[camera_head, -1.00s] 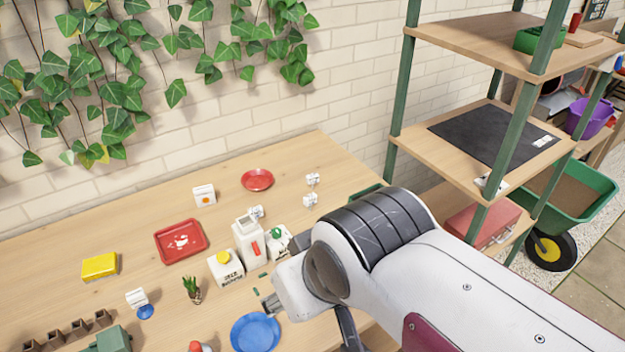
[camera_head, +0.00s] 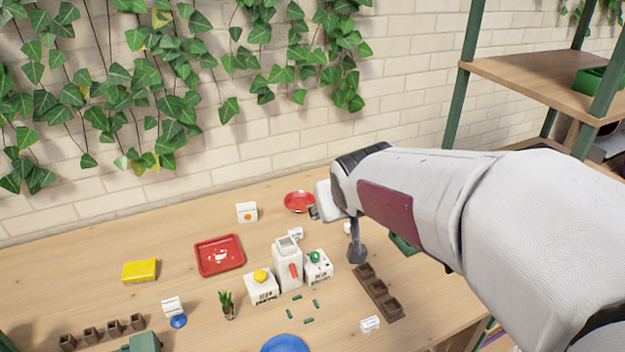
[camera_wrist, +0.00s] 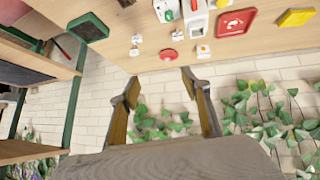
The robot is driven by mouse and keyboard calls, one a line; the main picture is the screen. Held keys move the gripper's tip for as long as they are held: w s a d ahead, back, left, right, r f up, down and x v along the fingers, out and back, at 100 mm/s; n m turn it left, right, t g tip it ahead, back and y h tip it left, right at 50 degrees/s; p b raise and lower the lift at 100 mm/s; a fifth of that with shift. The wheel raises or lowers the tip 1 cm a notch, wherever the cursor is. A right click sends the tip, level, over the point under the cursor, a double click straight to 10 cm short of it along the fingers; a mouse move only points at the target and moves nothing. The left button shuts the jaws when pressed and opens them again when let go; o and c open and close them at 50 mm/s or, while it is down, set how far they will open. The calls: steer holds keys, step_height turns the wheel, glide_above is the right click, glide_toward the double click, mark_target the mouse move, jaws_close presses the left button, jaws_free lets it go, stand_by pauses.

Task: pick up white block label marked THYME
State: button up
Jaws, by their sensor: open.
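Several small white block labels stand on the table; their lettering is too small to read, so I cannot tell which says THYME. In the head view, one lies at the front right (camera_head: 370,323), one behind the white bottles (camera_head: 296,233), and one is partly hidden by my arm (camera_head: 347,228). In the wrist view, two white blocks (camera_wrist: 134,52) (camera_wrist: 136,39) stand near the red plate (camera_wrist: 168,54). My gripper (camera_wrist: 160,85) is open and empty, its fingers spread above the table's back edge, with wall and ivy beyond.
The shelf (camera_head: 540,80) is at the right. Bare table lies at left rear.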

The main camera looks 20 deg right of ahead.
steer(key=w+d+f+t, duration=0.1)
steer(key=w+d+f, duration=0.4)
steer(key=w+d, duration=0.25)
steer(key=w+d+f+t, duration=0.2)
steer(key=w+d+f, duration=0.3)
steer(key=w, duration=0.4)
steer(key=w+d+f, duration=0.1)
steer(key=d+f, duration=0.2)
steer(key=f, duration=0.1)
steer(key=w+d+f+t, duration=0.1)
steer(key=w+d+f, duration=0.1)
steer(key=f, duration=0.3)
steer(key=w+d+f+t+y, duration=0.1)
steer(key=d+f, duration=0.3)
steer(key=f, duration=0.1)
steer(key=shift+w+d+f, duration=0.1)
steer(key=shift+w+d, duration=0.05)
steer(key=shift+w, duration=0.05)
steer(key=shift+x, duration=1.25)
steer(key=shift+w, duration=0.1)
steer(key=shift+f+x, duration=0.25)
steer(key=shift+x, duration=2.3)
